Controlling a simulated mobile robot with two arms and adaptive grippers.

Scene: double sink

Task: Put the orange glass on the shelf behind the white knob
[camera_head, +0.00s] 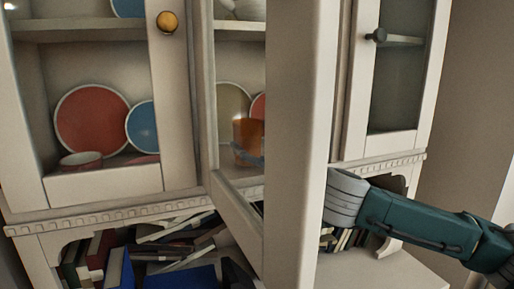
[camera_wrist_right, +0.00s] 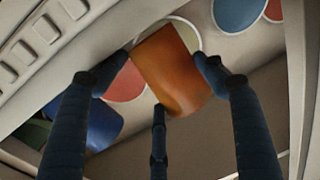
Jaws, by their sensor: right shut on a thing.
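The orange glass (camera_head: 247,132) shows through the pane of an open cabinet door, at the level of the lower shelf. My right arm comes in from the right and passes behind this door's edge. My right gripper (camera_head: 248,158) is partly hidden there. In the right wrist view, the gripper's (camera_wrist_right: 165,72) dark fingers are closed around the orange glass (camera_wrist_right: 175,75), which is tilted in that picture. No white knob is clear: a gold knob (camera_head: 168,22) is on the left door and a dark knob (camera_head: 376,36) on the right door. My left gripper is out of view.
The open door (camera_head: 297,130) stands out towards me, close to my right arm. A red plate (camera_head: 92,118), a blue plate (camera_head: 143,128) and a small bowl (camera_head: 82,159) stand on the left shelf. Books (camera_head: 118,268) fill the space below.

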